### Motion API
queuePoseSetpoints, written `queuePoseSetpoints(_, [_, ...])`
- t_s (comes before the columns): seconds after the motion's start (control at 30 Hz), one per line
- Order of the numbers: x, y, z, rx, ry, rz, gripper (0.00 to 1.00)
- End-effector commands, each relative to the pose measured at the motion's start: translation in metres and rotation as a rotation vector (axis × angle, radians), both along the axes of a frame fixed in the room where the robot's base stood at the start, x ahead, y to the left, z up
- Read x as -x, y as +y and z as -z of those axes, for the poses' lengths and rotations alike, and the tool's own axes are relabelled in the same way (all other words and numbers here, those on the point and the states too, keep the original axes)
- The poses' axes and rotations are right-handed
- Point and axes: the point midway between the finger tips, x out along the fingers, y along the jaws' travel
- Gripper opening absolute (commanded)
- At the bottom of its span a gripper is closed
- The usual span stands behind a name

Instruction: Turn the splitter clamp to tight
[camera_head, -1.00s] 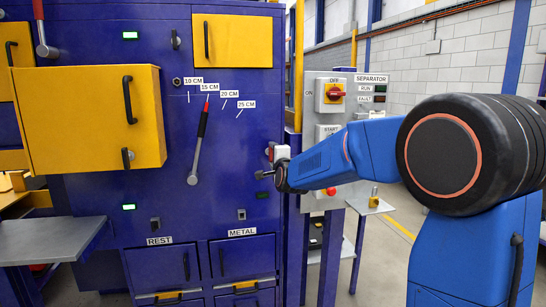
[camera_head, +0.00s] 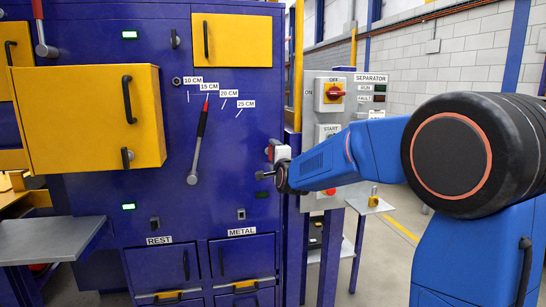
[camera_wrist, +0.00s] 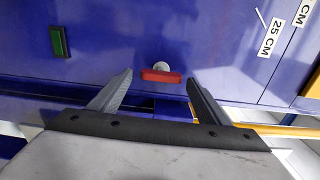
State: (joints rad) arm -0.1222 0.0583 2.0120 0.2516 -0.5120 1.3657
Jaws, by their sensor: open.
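The splitter clamp appears to be the red bar handle (camera_wrist: 160,76) on a pale round hub on the blue panel in the wrist view. Its long side runs across that picture. My gripper (camera_wrist: 160,78) is open, with one grey finger on each side of the handle. The fingertips reach about level with the bar in the picture, with gaps at both ends, and I see no contact. In the head view my gripper (camera_head: 266,174) is at the right edge of the blue cabinet. Only a red sliver (camera_head: 269,153) shows beside it there.
A grey lever with a black-and-red end (camera_head: 200,140) points near the 15 CM mark. A green lamp (camera_wrist: 58,41) is left of the handle in the wrist view. The separator panel (camera_head: 345,110) stands right of the cabinet. A yellow door (camera_head: 85,110) juts out at left.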

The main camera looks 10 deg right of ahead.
Motion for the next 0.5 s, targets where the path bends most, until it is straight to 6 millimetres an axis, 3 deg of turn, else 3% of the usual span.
queuePoseSetpoints(0.5, [0.086,0.000,-0.001,0.000,-0.001,-0.001,0.70])
